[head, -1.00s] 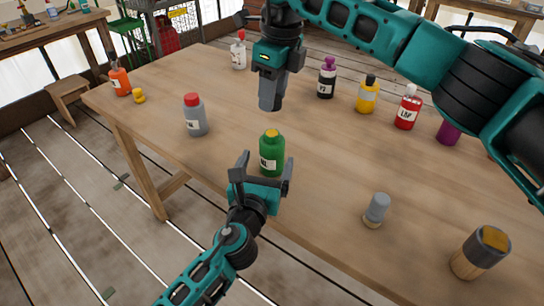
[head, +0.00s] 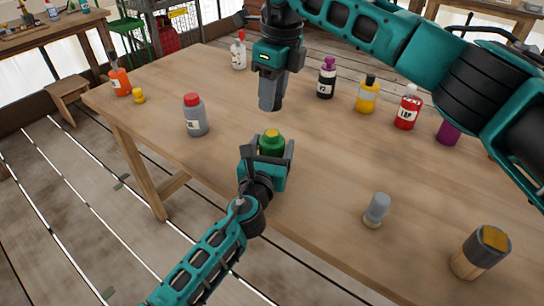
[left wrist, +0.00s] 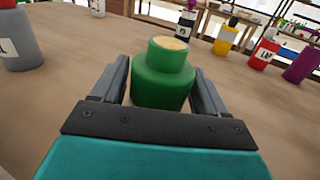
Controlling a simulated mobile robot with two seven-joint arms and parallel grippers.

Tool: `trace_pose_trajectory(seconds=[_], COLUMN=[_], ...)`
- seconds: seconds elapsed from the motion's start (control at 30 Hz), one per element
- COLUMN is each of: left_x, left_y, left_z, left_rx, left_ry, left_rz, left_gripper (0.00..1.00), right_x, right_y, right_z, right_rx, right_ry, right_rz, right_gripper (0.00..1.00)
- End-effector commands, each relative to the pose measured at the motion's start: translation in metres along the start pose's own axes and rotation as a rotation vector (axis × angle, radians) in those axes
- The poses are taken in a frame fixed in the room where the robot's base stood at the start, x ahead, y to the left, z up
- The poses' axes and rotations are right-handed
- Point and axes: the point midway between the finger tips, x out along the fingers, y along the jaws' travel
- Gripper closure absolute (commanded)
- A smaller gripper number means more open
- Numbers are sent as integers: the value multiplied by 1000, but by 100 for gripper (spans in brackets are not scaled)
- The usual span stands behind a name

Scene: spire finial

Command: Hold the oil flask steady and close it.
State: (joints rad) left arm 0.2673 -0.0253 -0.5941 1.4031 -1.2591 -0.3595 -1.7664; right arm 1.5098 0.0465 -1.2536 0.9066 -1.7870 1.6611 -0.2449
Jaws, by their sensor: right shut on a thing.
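The green flask (head: 271,143), which I take as the oil flask, stands upright near the table's front edge. Its top is a green neck with a yellowish round face and no cap over it. In the left wrist view the flask (left wrist: 162,80) stands between my left gripper's fingers, with narrow gaps on both sides. My left gripper (head: 268,158) is open around it and hides its label and lower part. My right gripper (head: 271,88) is above and behind the flask, shut on a dark grey cylindrical piece (head: 270,98), held clear of the flask.
A grey bottle with a red cap (head: 195,115) stands left of the flask. Yellow (head: 367,95), red (head: 407,108) and dark (head: 327,80) bottles stand at the back. A small grey-topped piece (head: 376,210) and a wooden cylinder (head: 480,252) are at the right front.

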Motion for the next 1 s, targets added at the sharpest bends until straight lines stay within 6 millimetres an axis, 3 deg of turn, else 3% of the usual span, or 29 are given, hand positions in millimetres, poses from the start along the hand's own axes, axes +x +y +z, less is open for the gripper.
trace_pose_trajectory(seconds=[0.07, 0.63, 0.77, 1.0], left_x=[0, 0, 0, 0], left_y=[0, 0, 0, 0], left_z=[0, 0, 0, 0], left_rx=[0, 0, 0, 0], left_ry=[0, 1, 1, 1], left_rz=[0, 0, 0, 0], left_gripper=[34, 89, 90, 90], right_x=[0, 0, 3, 35], right_y=[0, 0, 0, 0], right_z=[0, 0, 0, -5], right_rx=[0, 0, 0, 1], right_ry=[0, 0, 1, 3], right_rz=[0, 0, 1, 2], right_gripper=[88, 88, 88, 88])
